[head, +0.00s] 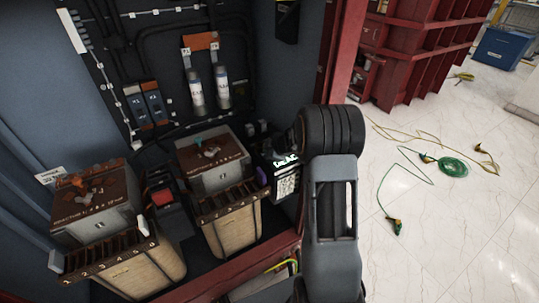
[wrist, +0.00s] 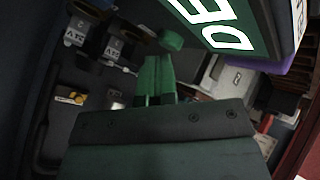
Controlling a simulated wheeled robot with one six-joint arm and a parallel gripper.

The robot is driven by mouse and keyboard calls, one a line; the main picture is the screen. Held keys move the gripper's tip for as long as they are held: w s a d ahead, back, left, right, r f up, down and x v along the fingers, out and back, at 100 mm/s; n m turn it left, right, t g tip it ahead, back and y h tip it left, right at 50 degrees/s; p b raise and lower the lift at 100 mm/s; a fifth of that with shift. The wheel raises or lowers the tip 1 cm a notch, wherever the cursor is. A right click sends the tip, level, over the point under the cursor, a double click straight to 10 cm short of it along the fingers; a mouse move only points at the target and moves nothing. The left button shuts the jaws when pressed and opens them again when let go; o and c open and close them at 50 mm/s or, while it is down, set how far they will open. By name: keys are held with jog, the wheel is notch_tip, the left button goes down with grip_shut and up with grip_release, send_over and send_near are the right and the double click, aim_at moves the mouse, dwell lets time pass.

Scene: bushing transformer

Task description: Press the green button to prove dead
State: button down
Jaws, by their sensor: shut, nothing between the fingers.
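A green knob-like part, apparently the green button (wrist: 172,40), shows beside the display. My gripper (wrist: 157,60) is shut and empty, its green-lit fingers pointing at this part. The fingertips are very close to it; I cannot tell whether they touch. In the head view my arm hides the gripper and part of the tester.
Brown-topped boxes (head: 212,157) and slotted tan bins (head: 232,222) stand left of the tester. Two white cylinders (head: 222,88) hang on the back panel. A red cabinet frame (head: 335,75) is close to my arm. Green cable (head: 453,166) lies on the floor at right.

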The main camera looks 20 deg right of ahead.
jog(key=shift+r+p, duration=0.7)
jog(key=shift+p, duration=0.05)
jog(key=shift+r, duration=0.1)
notch_tip(320, 180, up, 5)
jog(key=p, duration=0.6)
dwell(0.6)
jog(key=s+r+m+t+h, duration=0.1)
jog(key=s+r+m+h, duration=0.2)
jog(key=r, duration=0.4)
jog(key=s+r+m+h, duration=0.3)
jog(key=r+m, duration=0.1)
jog(key=r, duration=0.3)
jog(key=s+a+m+g+y, duration=0.1)
jog(key=s+a, duration=0.3)
jog(key=s, duration=0.4)
jog(key=s+a+m+g+y, duration=0.1)
jog(key=s+a+m+g, duration=0.1)
jog(key=s, duration=0.5)
jog(key=s+a+r+m+g+y, duration=0.1)
jog(key=s+a+m+g, duration=0.1)
jog(key=s+a, duration=0.4)
jog(key=s+g, duration=0.1)
jog(key=s, duration=0.1)
jog(key=shift+s+m, duration=0.3)
jog(key=shift+s, duration=0.05)
